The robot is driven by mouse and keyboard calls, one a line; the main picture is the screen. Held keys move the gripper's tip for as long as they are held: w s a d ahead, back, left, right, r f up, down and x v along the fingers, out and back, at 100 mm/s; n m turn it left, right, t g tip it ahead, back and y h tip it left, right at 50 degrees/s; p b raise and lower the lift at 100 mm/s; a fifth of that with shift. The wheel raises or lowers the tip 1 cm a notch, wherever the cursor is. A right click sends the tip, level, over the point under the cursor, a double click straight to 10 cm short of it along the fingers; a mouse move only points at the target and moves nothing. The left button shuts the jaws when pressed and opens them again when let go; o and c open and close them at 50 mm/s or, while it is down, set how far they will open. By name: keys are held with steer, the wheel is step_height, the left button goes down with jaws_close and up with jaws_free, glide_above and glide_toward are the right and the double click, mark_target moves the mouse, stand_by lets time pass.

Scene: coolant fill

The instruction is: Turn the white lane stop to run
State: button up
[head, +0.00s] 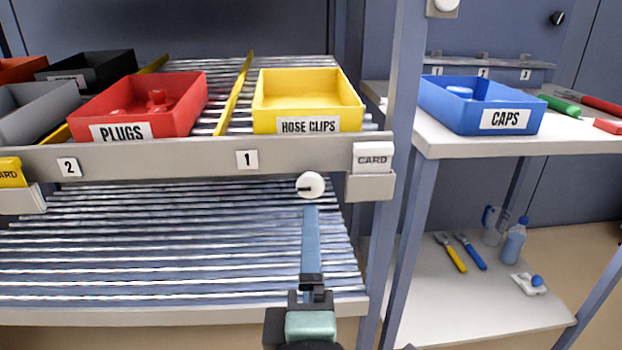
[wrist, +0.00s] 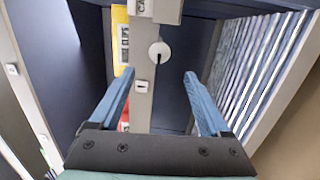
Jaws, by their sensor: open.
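The white lane stop (head: 311,185) is a round white knob with a dark mark pointing left, on the grey front rail below and right of label 1. It also shows in the wrist view (wrist: 160,52), just beyond my fingertips and between their lines. My gripper (head: 311,210) is just below the knob in the head view, with its blue fingers seen edge-on. In the wrist view my gripper (wrist: 159,75) is open and empty, one finger to each side. I see no contact with the knob.
A card holder (head: 370,172) is close right of the knob, beside the upright post (head: 402,120). The yellow hose clips bin (head: 308,98) and red plugs bin (head: 140,105) stand on the upper rollers. Lower rollers (head: 180,240) are empty. A blue caps bin (head: 480,105) is right.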

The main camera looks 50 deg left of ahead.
steer(key=p+v, duration=0.2)
steer(key=p, duration=0.1)
stand_by(0.4)
steer(key=shift+w+r, duration=0.1)
stand_by(0.4)
